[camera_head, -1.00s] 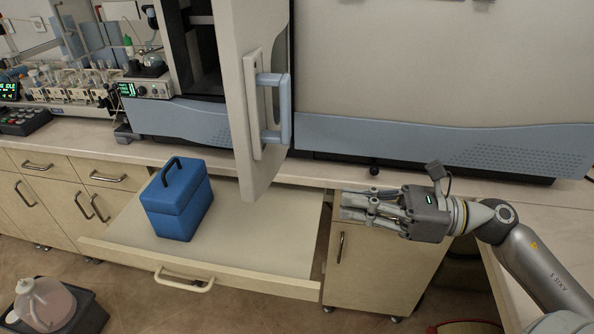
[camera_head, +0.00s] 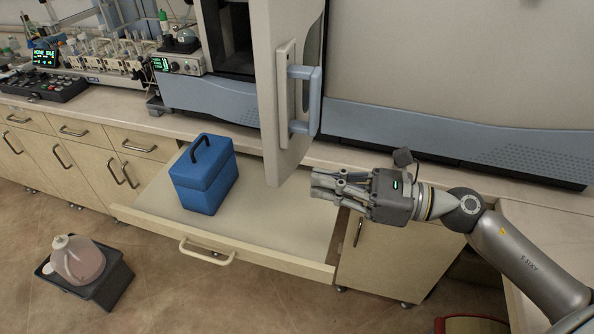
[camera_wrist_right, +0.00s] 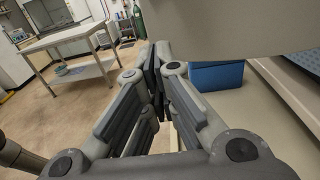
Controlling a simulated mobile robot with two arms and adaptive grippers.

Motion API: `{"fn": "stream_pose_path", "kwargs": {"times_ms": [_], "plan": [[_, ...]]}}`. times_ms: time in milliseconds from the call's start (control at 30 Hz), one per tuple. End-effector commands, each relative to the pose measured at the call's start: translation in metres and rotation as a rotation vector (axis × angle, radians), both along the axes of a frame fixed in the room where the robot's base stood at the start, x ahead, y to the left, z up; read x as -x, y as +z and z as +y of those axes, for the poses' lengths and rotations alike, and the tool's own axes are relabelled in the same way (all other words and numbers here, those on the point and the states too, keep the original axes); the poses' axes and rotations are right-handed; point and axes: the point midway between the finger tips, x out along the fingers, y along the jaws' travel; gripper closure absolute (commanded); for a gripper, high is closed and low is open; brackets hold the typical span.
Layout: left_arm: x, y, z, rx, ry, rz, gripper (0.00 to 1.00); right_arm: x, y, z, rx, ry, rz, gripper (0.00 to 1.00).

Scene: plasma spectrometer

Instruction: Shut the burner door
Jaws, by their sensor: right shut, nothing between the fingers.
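The burner door (camera_head: 262,70) is a pale panel standing open, jutting out from the front of the spectrometer (camera_head: 430,70). Its light blue bar handle (camera_head: 314,100) is on the face turned to the right. My right gripper (camera_head: 316,186) is shut and empty. In the head view its fingertips point left, just right of and below the door's lower end, and seem not to touch it. In the right wrist view the shut fingers (camera_wrist_right: 157,68) show in the middle, with the door's pale panel (camera_wrist_right: 240,25) at upper right. My left gripper is out of view.
A drawer (camera_head: 265,229) is pulled out below the door, with a blue box (camera_head: 205,178) standing in it. A container of pinkish liquid (camera_head: 77,262) sits in a dark tray on the floor. Glassware and instruments (camera_head: 100,60) crowd the counter at left.

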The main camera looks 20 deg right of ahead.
Motion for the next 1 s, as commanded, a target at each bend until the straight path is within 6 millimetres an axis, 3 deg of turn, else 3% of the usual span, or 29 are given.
{"fn": "stream_pose_path", "kwargs": {"times_ms": [400,1000], "plan": [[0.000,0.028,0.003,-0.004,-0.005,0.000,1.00,-0.023,0.003,0.037,-0.001,0.000,-0.001,1.00],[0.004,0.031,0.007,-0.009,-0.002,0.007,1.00,-0.028,0.001,0.043,0.001,-0.002,-0.001,1.00]]}}
